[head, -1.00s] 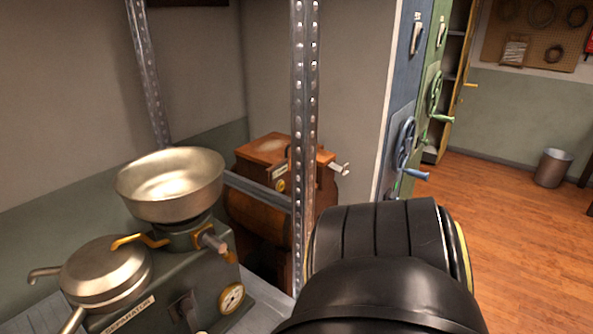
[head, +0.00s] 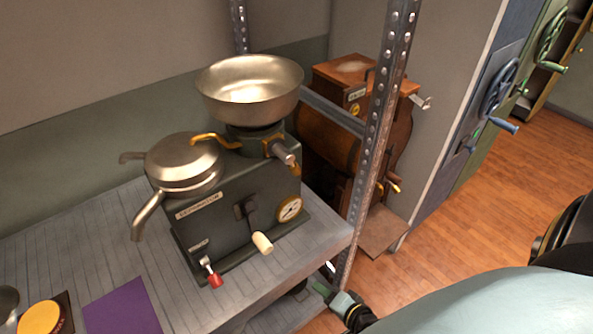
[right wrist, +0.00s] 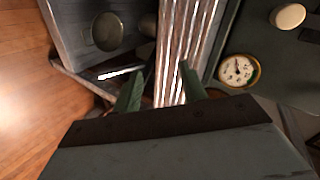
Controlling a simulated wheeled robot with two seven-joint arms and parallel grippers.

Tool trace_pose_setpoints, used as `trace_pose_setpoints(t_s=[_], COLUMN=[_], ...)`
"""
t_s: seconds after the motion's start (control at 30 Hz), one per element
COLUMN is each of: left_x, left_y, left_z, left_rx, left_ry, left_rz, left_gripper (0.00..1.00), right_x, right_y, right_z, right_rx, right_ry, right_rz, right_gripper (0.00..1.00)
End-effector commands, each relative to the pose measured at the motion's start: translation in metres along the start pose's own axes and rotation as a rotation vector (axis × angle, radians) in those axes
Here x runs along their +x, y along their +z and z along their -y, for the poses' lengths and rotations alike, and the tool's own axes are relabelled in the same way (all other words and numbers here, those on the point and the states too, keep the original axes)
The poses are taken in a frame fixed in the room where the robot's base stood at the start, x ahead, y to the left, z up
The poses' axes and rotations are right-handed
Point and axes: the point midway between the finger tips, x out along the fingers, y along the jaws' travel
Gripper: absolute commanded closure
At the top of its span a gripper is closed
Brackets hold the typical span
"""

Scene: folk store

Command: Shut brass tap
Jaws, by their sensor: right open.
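A brass tap lever (head: 215,140) sits on top of the dark green separator (head: 245,205), just below the wide metal bowl (head: 250,92). It runs roughly sideways toward the lidded metal pot. My right gripper (head: 325,288) is low at the shelf's front right corner, well apart from the tap. In the right wrist view its two green fingers (right wrist: 160,90) are spread, with a metal post behind them. I cannot tell whether they touch anything. The tap is not seen in that view. My left gripper is not in view.
A perforated metal post (head: 378,130) stands at the shelf's right corner. The separator has a cream-handled crank (head: 262,243), a red-knobbed lever (head: 213,278) and a dial (head: 289,208). A wooden machine (head: 340,115) stands behind the post. Wooden floor is clear at right.

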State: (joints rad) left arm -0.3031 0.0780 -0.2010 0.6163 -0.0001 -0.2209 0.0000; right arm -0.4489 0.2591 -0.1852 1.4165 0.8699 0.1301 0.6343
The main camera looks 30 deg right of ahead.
Motion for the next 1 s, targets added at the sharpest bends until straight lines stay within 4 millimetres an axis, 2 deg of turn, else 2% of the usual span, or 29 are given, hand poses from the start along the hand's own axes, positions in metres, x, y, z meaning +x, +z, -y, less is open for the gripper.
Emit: trace_pose_setpoints(t_s=[0.03, 0.1, 0.2, 0.3, 0.4, 0.5, 0.67, 0.83, 1.0], left_x=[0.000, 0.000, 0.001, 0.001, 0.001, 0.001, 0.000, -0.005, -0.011], left_y=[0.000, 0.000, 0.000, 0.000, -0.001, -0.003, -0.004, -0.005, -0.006], left_z=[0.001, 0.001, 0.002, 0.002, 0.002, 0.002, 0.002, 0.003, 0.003], left_rx=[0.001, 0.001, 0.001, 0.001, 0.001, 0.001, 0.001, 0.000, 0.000], left_ry=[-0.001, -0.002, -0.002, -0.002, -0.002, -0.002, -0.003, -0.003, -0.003], left_rz=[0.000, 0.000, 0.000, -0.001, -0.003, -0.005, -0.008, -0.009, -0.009], left_gripper=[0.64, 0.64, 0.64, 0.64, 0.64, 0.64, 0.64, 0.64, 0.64], right_x=[-0.005, -0.015, -0.037, -0.062, -0.083, -0.097, -0.104, -0.090, -0.065], right_y=[-0.016, -0.036, -0.061, -0.079, -0.089, -0.095, -0.099, -0.104, -0.114], right_z=[0.037, 0.086, 0.148, 0.196, 0.229, 0.249, 0.263, 0.271, 0.284], right_rx=[0.151, 0.388, 0.721, 1.013, 1.245, 1.401, 1.502, 1.507, 1.504], right_ry=[-0.091, -0.212, -0.368, -0.483, -0.555, -0.593, -0.612, -0.614, -0.615], right_rz=[-0.034, -0.064, -0.064, -0.027, 0.023, 0.064, 0.094, 0.097, 0.096], right_gripper=[0.58, 0.58, 0.58, 0.58, 0.58, 0.58, 0.58, 0.58, 0.58])
